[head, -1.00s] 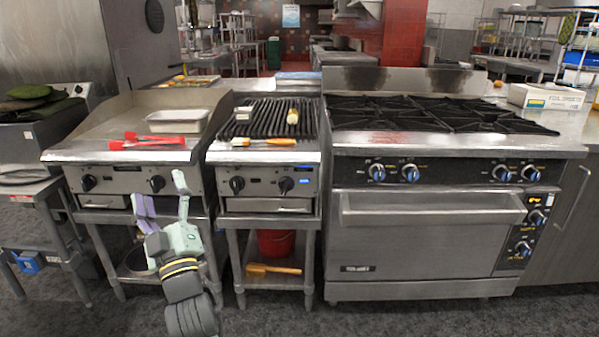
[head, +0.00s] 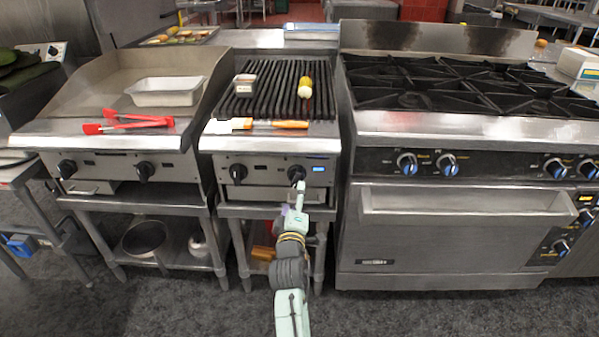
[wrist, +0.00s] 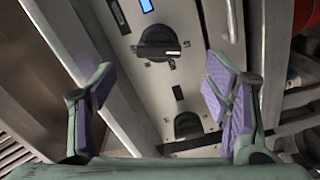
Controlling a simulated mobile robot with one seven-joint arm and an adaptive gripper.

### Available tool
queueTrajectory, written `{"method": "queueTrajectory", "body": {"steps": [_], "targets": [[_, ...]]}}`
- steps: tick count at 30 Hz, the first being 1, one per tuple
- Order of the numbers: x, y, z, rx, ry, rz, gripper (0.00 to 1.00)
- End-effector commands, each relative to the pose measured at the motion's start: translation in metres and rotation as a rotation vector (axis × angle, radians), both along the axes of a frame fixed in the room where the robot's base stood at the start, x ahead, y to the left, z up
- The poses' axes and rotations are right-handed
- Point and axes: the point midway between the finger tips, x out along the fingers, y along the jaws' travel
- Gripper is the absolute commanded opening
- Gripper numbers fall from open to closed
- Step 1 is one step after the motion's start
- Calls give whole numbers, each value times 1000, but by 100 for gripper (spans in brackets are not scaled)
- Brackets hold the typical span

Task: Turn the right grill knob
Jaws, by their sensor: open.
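The right grill knob (head: 297,173) is a black knob on the steel front panel of the middle grill (head: 268,134), beside a small blue display. In the wrist view the same knob (wrist: 158,43) lies above the middle, between the lines of the two fingers and beyond the tips. The left grill knob (head: 238,172) also shows in the wrist view (wrist: 187,124), lower down. My gripper (head: 298,194) is in front of and just below the right knob in the head view. In the wrist view my gripper (wrist: 157,82) is open with nothing between its purple-padded fingers. Contact with the knob is not visible.
A brush (head: 285,124) lies along the grill's front ledge. A griddle (head: 105,128) with red tongs (head: 125,122) and a metal pan (head: 165,92) stands left. A range (head: 450,126) with an oven stands close on the right. A shelf lies below the grill.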

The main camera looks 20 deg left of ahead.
Motion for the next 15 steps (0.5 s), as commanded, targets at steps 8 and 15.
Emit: {"method": "queueTrajectory", "body": {"steps": [8,15], "targets": [[49,15,4,2,-1,2,70],[84,26,3,1,-1,2,70]]}}
